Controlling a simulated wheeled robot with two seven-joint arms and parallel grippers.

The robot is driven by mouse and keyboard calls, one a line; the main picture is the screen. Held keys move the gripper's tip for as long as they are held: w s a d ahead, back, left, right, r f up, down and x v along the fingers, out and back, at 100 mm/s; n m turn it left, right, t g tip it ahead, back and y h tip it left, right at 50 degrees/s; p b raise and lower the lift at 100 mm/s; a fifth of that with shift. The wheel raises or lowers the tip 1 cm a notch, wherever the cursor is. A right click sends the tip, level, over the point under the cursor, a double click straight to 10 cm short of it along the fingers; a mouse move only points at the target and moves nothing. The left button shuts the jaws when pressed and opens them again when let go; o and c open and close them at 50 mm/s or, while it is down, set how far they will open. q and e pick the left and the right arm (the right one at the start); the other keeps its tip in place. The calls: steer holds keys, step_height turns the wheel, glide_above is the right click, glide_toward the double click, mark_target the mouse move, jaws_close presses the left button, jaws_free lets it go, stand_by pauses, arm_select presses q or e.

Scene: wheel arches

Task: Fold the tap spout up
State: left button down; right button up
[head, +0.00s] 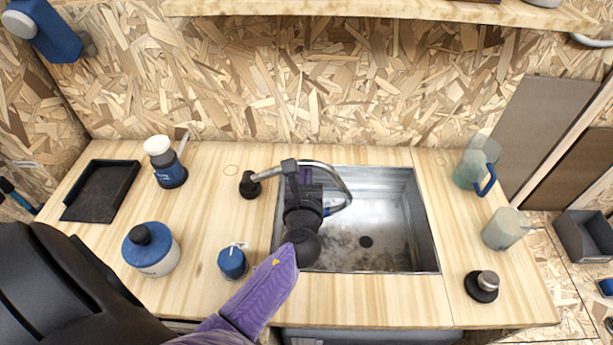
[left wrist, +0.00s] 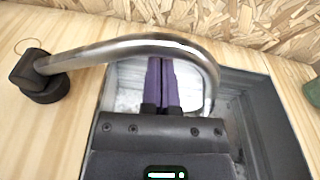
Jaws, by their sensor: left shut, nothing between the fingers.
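The tap has a dark base (head: 250,184) on the worktop left of the sink. Its metal spout (head: 338,182) reaches right over the sink and curves down at its end. In the left wrist view the spout (left wrist: 130,48) crosses above the fingers from the dark base (left wrist: 40,75). My left gripper (head: 306,174) is over the left part of the sink, inside the spout's bend. Its purple fingers (left wrist: 161,82) are shut together and empty, with the tips close to the spout's underside. I cannot tell whether they touch it. My right gripper is not in view.
The metal sink (head: 395,255) lies beneath the gripper. Left are a blue-lidded jar (head: 152,258), a small blue pot (head: 232,263), a blue-and-white bottle (head: 168,165) and a black tray (head: 100,190). Right are cups (head: 505,230) and a dark knobbed item (head: 482,287). A shelf (head: 390,10) overhangs the back.

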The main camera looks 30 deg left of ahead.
mark_target(301, 164)
arm_select(q)
steer(key=shift+a+r+n+p, duration=0.15)
steer(key=shift+r+n+p, duration=0.25)
steer(key=shift+r, duration=0.15)
steer(key=shift+s+a+r+n+p, duration=0.15)
steer(key=shift+r+n+p, duration=0.2)
steer(key=shift+r+p, duration=0.1)
steer(key=shift+s+a+r+n+p, duration=0.1)
steer(key=shift+a+r+n+p, duration=0.05)
steer(key=shift+r+n+p, duration=0.25)
steer(key=s+a+r+n+t+h+p, duration=0.1)
steer(key=s+a+r+n+p, duration=0.2)
steer(key=a+r+n, duration=0.3)
steer(key=shift+s+a+r+n+t, duration=0.2)
steer(key=shift+s+a+n+t, duration=0.4)
steer(key=shift+n, duration=0.95)
steer(key=shift+s+a, duration=0.15)
steer(key=shift+s, duration=0.05)
